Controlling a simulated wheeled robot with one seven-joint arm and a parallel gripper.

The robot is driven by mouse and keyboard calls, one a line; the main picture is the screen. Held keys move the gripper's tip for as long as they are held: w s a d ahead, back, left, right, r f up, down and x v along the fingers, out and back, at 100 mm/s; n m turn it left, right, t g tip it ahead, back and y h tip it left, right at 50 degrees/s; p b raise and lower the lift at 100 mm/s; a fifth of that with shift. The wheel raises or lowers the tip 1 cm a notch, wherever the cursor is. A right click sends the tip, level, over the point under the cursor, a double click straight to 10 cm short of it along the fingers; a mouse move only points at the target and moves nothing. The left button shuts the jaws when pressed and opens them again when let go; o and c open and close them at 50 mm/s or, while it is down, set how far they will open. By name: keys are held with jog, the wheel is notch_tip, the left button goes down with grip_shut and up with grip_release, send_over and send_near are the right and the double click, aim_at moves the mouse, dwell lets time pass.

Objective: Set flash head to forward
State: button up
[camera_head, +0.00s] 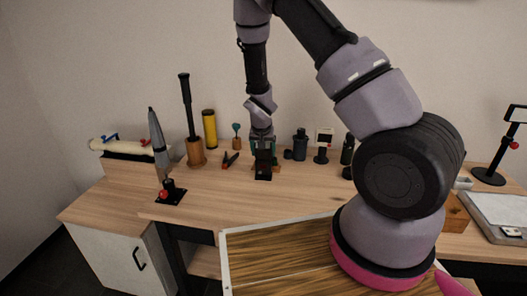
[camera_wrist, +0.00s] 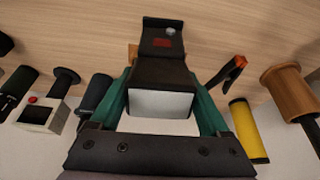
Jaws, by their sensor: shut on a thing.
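The flash is a black unit standing on the table; in the wrist view its body (camera_wrist: 162,38) has a round grey knob and a dark red patch. Its flash head (camera_wrist: 160,76) has a white front panel that faces up toward the wrist camera. My gripper (camera_wrist: 163,88) is shut on the flash head, with one green finger on each side. In the head view my gripper (camera_head: 263,142) points down over the flash (camera_head: 263,168). The gripper hides most of the head there, so its exact tilt is hard to tell.
A red-and-black clamp (camera_head: 230,159), a yellow cylinder (camera_head: 209,129) and a wooden-based tool (camera_head: 195,152) stand to the left. A dark cylinder (camera_head: 300,145) and a small screen stand (camera_head: 323,140) are to the right. Bare tabletop (camera_head: 240,195) lies in front.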

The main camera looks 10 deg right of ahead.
jog(key=t, duration=0.1)
jog(key=s+t+h, duration=0.1)
jog(key=t, duration=0.1)
jog(key=f+t, duration=0.1)
jog(key=t, duration=0.1)
jog(key=shift+s+a+h, duration=0.2)
jog(key=shift+s+h, duration=0.05)
jog(key=shift+h, duration=0.05)
jog(key=t, duration=0.1)
jog(key=t+h, duration=0.1)
jog(key=t, duration=0.1)
jog(key=f+t, duration=0.1)
jog(key=shift+s+a+t+h, duration=0.1)
jog(key=shift+s+t+h, duration=0.2)
jog(key=shift+t, duration=0.1)
jog(key=o, duration=1.2)
jog(key=shift+s+a+r, duration=0.15)
jog(key=shift+s, duration=0.15)
send_near(263, 158)
jog(key=shift+v, duration=0.85)
